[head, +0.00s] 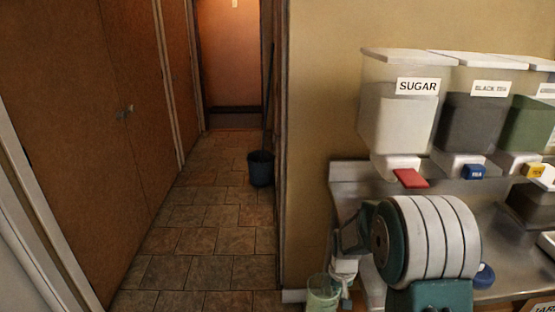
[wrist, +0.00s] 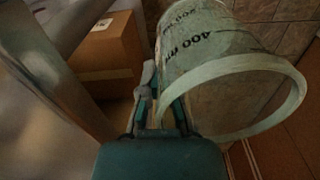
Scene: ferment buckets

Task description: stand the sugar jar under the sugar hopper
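The sugar hopper (head: 395,110) is a clear bin with white contents, a SUGAR label and a red lever (head: 410,178) at its spout, on the right in the head view. The sugar jar (head: 323,293) is a pale green, see-through jar at the bottom of the head view, left of the counter. In the wrist view the jar (wrist: 235,85) shows 400 ml marks and its open rim, tilted in the picture. My gripper (wrist: 160,108) is at the jar's near-left wall and appears shut on it; the exact finger contact is partly hidden. The jar looks empty.
A steel counter (head: 345,172) runs below the hoppers. A black tea hopper (head: 478,120) with a blue lever and a green-filled hopper (head: 530,125) stand further right. A cardboard box (wrist: 105,55) shows in the wrist view. A dark bucket (head: 261,169) stands in the hallway.

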